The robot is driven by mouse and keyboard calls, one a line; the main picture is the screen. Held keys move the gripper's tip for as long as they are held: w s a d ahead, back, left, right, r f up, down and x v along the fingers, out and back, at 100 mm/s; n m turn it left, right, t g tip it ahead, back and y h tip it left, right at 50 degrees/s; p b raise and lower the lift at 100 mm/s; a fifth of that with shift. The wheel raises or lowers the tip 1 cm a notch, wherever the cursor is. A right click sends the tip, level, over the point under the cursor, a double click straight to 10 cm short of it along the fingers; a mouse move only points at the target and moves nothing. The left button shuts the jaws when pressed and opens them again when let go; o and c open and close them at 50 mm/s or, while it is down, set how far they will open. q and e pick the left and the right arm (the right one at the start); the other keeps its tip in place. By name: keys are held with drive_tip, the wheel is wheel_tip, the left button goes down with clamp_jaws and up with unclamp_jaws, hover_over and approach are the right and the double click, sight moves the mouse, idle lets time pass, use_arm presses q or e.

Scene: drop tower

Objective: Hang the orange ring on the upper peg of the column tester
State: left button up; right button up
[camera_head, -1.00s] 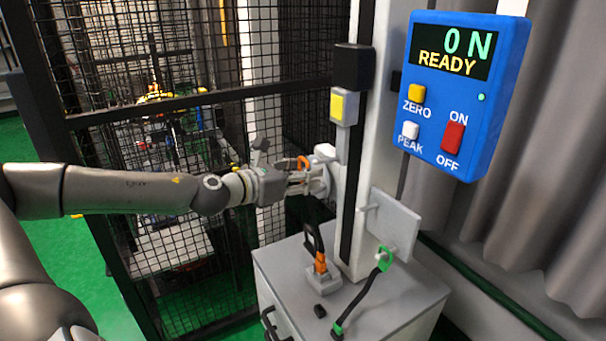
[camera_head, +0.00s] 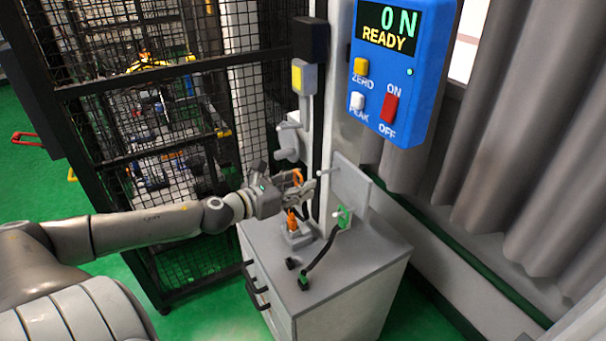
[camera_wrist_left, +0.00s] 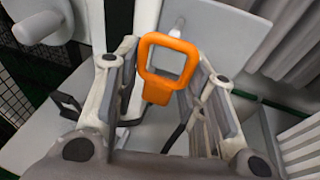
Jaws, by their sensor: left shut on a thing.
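My left gripper (camera_head: 303,190) is shut on the orange ring (camera_head: 297,177), a squarish loop with a short stem. In the left wrist view the ring (camera_wrist_left: 170,42) stands up between the fingers, its loop open and around nothing. On the column tester, a light grey peg (camera_head: 288,152) sticks out of the column, higher than the gripper and left of it. It also shows at the upper left of the left wrist view (camera_wrist_left: 38,28). A second peg (camera_head: 327,171) is on a grey plate (camera_head: 350,187), close to the gripper's right. My right gripper is not in view.
A grey cabinet (camera_head: 355,250) stands below. On it are a small block holding an orange part (camera_head: 292,220) and a black strap with green ends (camera_head: 320,258). A mesh cage (camera_head: 150,130) borders the left. A blue display box (camera_head: 400,75) reads READY.

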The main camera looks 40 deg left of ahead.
sight(336, 175)
use_arm(q)
drive_tip(key=shift+d+r+p+x, duration=0.2)
drive_tip(key=shift+p+x, duration=0.25)
drive_tip(key=shift+x, duration=0.7)
drive_tip(key=shift+d+r+p+x, duration=0.1)
drive_tip(key=shift+d+p+x, duration=0.25)
drive_tip(key=shift+x, duration=0.85)
drive_tip(key=shift+d+r+p+x, duration=0.1)
drive_tip(key=shift+p+x, duration=0.45)
drive_tip(key=shift+x, duration=0.6)
drive_tip(key=shift+w+d+f, duration=0.2)
drive_tip(key=shift+w+f, duration=0.25)
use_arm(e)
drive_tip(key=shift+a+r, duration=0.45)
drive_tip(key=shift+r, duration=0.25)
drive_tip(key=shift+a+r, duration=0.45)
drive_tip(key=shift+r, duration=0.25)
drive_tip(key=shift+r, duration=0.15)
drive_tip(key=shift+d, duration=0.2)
use_arm(q)
drive_tip(key=o, duration=0.7)
